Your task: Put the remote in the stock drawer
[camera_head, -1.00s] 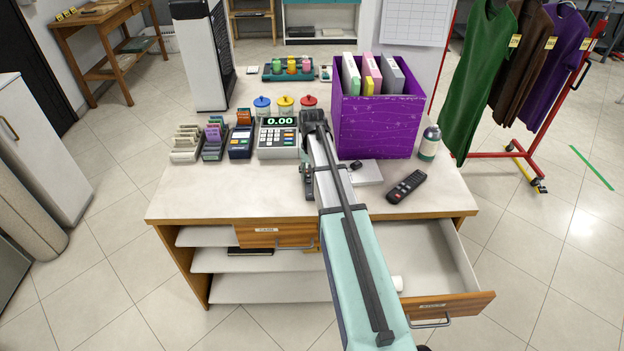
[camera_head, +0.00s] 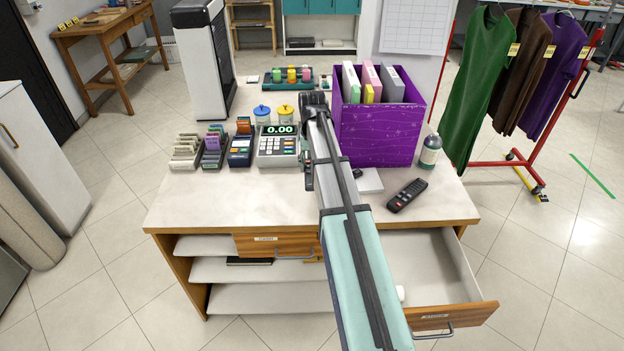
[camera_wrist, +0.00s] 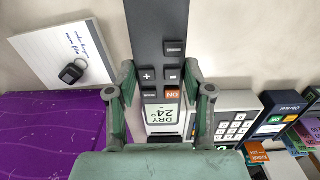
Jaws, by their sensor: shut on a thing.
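A dark grey remote with a lit-looking display reading "DRY 24°" and several buttons (camera_wrist: 160,30) sits between the fingers of my gripper (camera_wrist: 166,92) in the wrist view. My gripper is shut on it, above the counter, beside the cash-register-like terminal (camera_head: 278,147). In the head view my arm hides most of this remote. A second, black remote (camera_head: 407,195) lies on the counter at the right, apart from my gripper. An open drawer (camera_head: 465,270) juts out at the counter's front right; a white object (camera_head: 401,293) shows partly inside. Its label is too small to read.
A purple box (camera_head: 380,138) with binders stands right of my gripper. A white notepad with a dark fob (camera_wrist: 72,70) lies beside it. A bottle (camera_head: 430,150) stands at the right edge. A closed labelled drawer (camera_head: 265,244) is left of the open one. The counter's front left is clear.

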